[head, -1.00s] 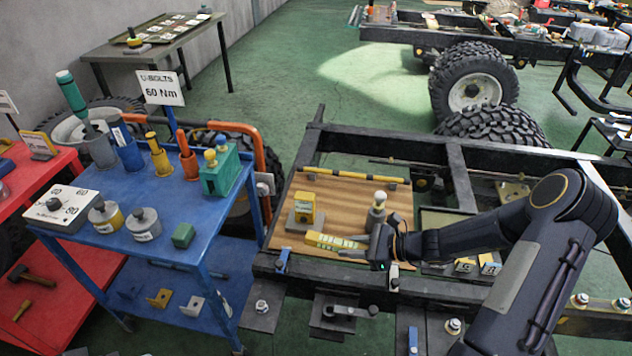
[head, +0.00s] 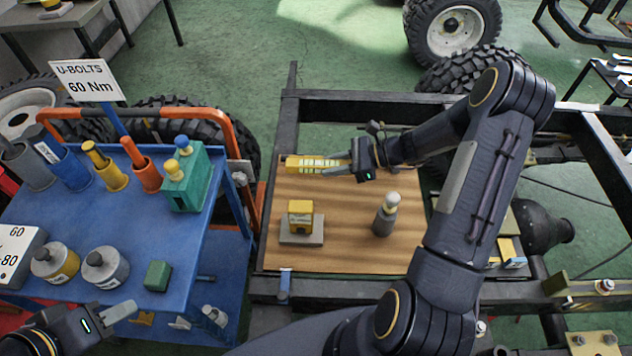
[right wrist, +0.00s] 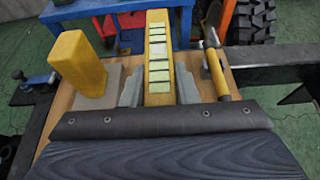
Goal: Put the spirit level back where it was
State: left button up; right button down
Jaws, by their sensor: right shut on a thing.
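The spirit level looks to be the yellow bar (head: 305,165) with several pale windows. My right gripper (head: 352,163) is shut on its right end, at the far side of the wooden board (head: 345,250). In the right wrist view the yellow bar (right wrist: 158,60) runs lengthwise away between the two grey fingers (right wrist: 159,92). Its near end is hidden by the gripper body. I cannot tell whether it touches the board. My left gripper (head: 122,312) shows at the lower left, near the blue trolley; its opening cannot be made out.
On the board stand a yellow block on a grey base (head: 300,222) and a grey post with a pale knob (head: 386,215). The right wrist view shows a slim yellow tool (right wrist: 215,65) beside the held bar. The blue trolley (head: 205,235) is at left. The board's front middle is clear.

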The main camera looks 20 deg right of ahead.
aim_at(331, 193)
notch_tip(331, 193, down, 10)
jog(key=shift+r+p, duration=0.25)
jog(key=shift+p, duration=0.15)
jog(key=shift+f, duration=0.1)
jog(key=shift+f, duration=0.1)
jog(key=shift+f+b, duration=0.15)
jog(key=shift+b, duration=0.15)
jog(key=c, duration=1.1)
grip_release()
